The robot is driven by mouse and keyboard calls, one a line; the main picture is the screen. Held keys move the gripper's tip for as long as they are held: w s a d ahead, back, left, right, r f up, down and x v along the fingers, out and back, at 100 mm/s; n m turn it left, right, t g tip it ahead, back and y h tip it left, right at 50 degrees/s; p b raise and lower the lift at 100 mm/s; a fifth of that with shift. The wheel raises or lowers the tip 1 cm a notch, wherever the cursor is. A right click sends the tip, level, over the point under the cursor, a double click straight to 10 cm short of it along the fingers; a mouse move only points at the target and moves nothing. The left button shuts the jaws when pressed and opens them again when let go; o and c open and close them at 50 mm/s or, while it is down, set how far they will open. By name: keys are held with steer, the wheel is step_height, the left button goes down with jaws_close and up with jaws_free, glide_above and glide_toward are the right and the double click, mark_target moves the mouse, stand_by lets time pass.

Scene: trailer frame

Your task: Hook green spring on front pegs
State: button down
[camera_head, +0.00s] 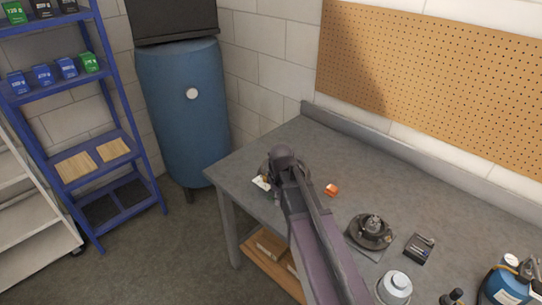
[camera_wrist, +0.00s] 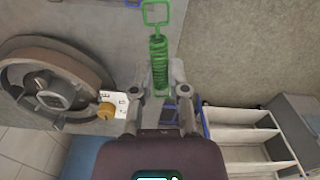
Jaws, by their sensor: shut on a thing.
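The green spring (camera_wrist: 158,66) shows in the wrist view, a coil with a squared wire loop at its far end. My gripper (camera_wrist: 160,84) is shut on it, with one finger on each side of its near part. A round grey drum-like assembly (camera_wrist: 30,112) lies to the left of the spring, apart from it, with a white tag (camera_wrist: 113,104) and a brass knob (camera_wrist: 106,110). I cannot make out the front pegs clearly. In the head view my arm hides the gripper and spring and covers most of the assembly; its white tag (camera_head: 261,183) shows beside the arm.
The grey bench (camera_head: 330,151) has free room behind my arm. A small orange block (camera_head: 331,190), a dark round fixture (camera_head: 371,231), a black tray (camera_head: 419,248) and a light round part (camera_head: 395,286) stand to the right. A blue tank (camera_head: 183,125) stands beyond the bench.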

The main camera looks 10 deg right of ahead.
steer(key=shift+w, duration=0.15)
steer(key=shift+w+d, duration=0.1)
steer(key=w+d+r+m+p, duration=0.1)
steer(key=w+m, duration=0.1)
steer(key=w, duration=1.6)
steer(key=shift+w, duration=0.4)
steer(key=shift+f+b, duration=2.4)
steer(key=shift+f+b, duration=0.9)
stand_by(1.6)
stand_by(0.3)
steer(key=c, duration=0.6)
jaws_free()
